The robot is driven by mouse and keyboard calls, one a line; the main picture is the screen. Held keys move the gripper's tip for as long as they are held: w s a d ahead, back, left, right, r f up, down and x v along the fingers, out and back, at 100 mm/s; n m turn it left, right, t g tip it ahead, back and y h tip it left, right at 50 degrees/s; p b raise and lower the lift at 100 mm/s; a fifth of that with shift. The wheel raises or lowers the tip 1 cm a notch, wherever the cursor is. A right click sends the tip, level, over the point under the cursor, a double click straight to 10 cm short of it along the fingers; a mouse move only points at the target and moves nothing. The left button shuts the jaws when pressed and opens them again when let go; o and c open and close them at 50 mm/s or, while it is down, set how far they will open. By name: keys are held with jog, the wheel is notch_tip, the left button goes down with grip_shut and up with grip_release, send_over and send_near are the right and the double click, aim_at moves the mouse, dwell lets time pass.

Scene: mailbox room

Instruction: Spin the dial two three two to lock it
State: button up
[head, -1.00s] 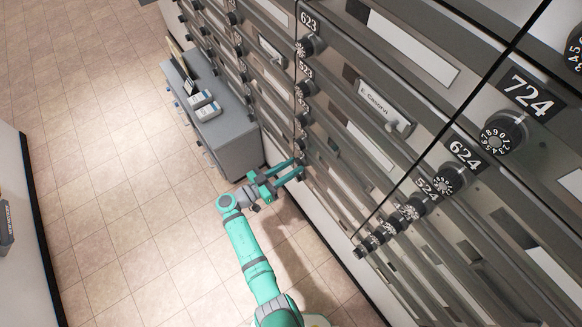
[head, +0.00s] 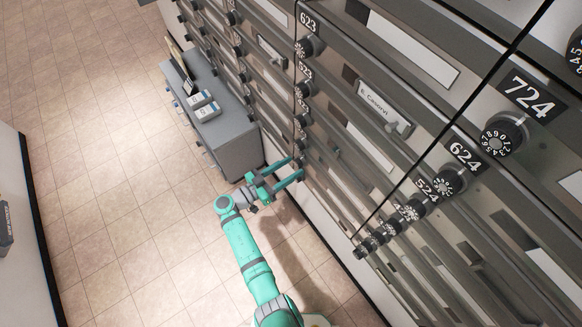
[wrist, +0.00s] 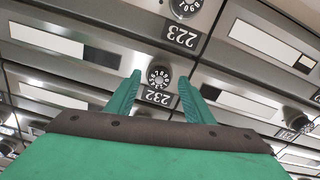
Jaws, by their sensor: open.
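The dial (wrist: 158,76) marked 232 is a small black knob with white digits, low on the mailbox wall. Its black label plate (wrist: 158,97) sits just below it in the wrist view, which looks upside down. My gripper (wrist: 159,84) is open, with one green finger on each side of the dial and label in the picture. I see no clear contact with the dial. In the head view my gripper (head: 299,168) reaches the foot of the mailbox wall, and the dial there is hard to make out.
Another dial (wrist: 186,7) with its label stands above in the wrist view. More dials, such as 624 (head: 447,181) and 724 (head: 504,134), line the wall. A grey cabinet (head: 232,142) stands left of my gripper. The tiled floor (head: 110,200) is clear.

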jog(key=v, duration=1)
jog(key=shift+s, duration=0.15)
